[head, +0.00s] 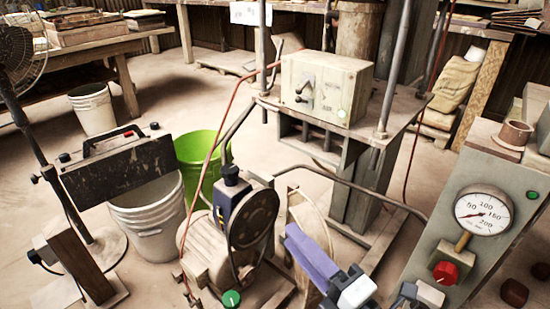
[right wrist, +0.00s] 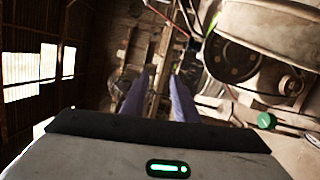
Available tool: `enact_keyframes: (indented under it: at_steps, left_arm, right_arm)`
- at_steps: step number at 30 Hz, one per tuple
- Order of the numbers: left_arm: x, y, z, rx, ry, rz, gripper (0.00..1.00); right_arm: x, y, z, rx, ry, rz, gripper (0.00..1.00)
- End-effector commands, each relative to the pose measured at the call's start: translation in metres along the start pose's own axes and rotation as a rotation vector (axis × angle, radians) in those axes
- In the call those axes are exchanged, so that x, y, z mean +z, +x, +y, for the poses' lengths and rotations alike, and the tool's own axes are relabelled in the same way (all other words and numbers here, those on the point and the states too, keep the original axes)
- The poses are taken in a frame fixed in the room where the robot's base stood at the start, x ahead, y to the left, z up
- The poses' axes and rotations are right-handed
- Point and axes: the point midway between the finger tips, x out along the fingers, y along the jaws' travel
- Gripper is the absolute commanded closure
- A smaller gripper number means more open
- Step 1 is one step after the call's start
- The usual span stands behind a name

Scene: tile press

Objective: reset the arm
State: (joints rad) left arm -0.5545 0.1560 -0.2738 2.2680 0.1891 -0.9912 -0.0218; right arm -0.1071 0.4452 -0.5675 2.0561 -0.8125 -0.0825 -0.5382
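My right gripper (head: 293,232) comes in from the lower right in the head view, its purple fingers pointing up and left beside the motor's dark wheel (head: 254,218). In the right wrist view the two purple fingers (right wrist: 159,80) stand apart with nothing seen held between them. The motor wheel (right wrist: 232,58) shows at the upper right there. My left gripper is not in the head view.
The press frame carries a pale switch box (head: 318,88). A gauge panel (head: 462,258) with a red knob (head: 445,272) stands at the right. A green bucket (head: 201,150) and white bucket (head: 147,222) stand left of the motor. Bare floor shows between bench and press.

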Motion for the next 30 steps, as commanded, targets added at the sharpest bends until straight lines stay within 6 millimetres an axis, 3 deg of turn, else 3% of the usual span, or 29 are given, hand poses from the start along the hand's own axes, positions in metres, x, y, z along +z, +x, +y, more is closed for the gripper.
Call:
enact_keyframes:
  at_steps: [3, 6, 10, 16, 18, 26, 30]
  left_arm:
    - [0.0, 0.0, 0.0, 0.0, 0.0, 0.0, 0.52]
    - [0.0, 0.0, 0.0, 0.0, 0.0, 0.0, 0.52]
    - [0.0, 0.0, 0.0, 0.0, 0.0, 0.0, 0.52]
    - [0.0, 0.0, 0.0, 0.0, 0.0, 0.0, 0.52]
    - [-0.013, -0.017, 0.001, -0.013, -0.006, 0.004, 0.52]
    - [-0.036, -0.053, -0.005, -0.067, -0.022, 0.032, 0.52]
    - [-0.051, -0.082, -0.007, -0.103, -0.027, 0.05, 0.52]
  right_arm:
    - [0.037, -0.032, -0.048, -0.155, 0.558, -0.29, 0.73]
    - [0.039, -0.069, -0.095, -0.286, 0.953, -0.487, 0.73]
    - [0.015, -0.114, -0.14, -0.44, 1.35, -0.679, 0.73]
    - [-0.047, -0.173, -0.172, -0.658, 1.807, -0.893, 0.73]
    - [-0.04, -0.171, -0.151, -0.641, 1.8, -0.899, 0.73]
    - [-0.025, -0.175, -0.111, -0.574, 1.782, -0.93, 0.73]
    - [-0.017, -0.181, -0.08, -0.532, 1.768, -0.948, 0.73]
